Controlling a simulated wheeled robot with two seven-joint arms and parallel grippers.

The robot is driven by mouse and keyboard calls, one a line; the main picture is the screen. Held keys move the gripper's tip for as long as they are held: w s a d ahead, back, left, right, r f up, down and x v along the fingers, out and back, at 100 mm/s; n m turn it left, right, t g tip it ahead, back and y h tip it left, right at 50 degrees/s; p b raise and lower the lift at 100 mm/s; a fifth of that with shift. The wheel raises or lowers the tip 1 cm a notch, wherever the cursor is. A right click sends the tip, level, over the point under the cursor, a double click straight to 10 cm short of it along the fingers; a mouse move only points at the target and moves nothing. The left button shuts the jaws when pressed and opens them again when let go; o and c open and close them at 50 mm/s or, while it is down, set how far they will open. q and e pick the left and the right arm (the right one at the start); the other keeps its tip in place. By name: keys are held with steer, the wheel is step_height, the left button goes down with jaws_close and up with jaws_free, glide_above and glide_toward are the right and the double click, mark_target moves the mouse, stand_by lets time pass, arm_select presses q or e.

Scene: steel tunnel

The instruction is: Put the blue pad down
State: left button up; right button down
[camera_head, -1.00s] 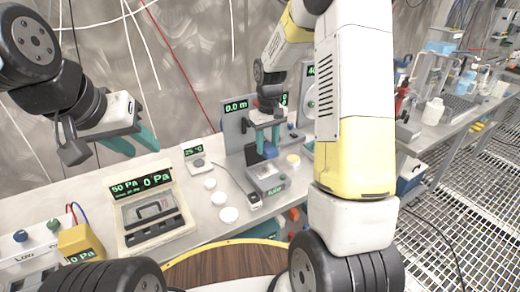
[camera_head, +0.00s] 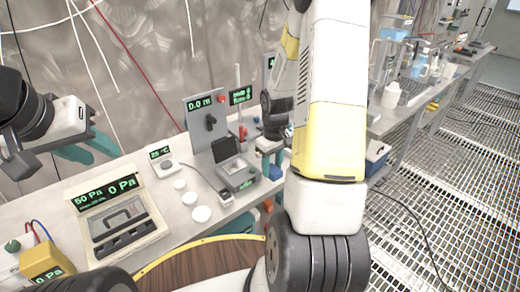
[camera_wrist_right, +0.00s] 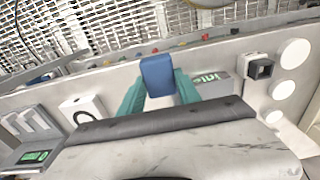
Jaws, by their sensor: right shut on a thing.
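The blue pad (camera_wrist_right: 157,76) is a small block between the teal fingers of my right gripper (camera_wrist_right: 160,90) in the right wrist view. In the head view the right gripper (camera_head: 270,158) is shut on the blue pad (camera_head: 275,172), low at the right side of a grey device, partly hidden by my own arm. I cannot tell whether the pad touches the bench. My left gripper (camera_head: 88,150) is empty, with its teal fingers apart, above the bench at left.
The grey device (camera_head: 237,173) has a dark raised lid. White discs (camera_head: 201,214), a pressure gauge box (camera_head: 118,215) and a temperature display (camera_head: 165,162) stand on the bench (camera_head: 170,190). The bench's front edge is close; grated floor (camera_head: 440,180) lies right.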

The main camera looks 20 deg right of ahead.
steer(key=w+d, duration=0.1)
steer(key=w, duration=0.1)
steer(key=w+d, duration=0.1)
steer(key=w, duration=0.1)
steer(key=w+d, duration=0.1)
steer(key=w, duration=0.2)
steer(key=shift+d+f, duration=0.3)
steer(key=shift+f, duration=0.05)
steer(key=shift+w+f, duration=0.1)
steer(key=shift+f, duration=1.65)
steer(key=shift+f, duration=0.1)
steer(key=c, duration=0.9)
jaws_free()
steer(key=shift+o, duration=0.2)
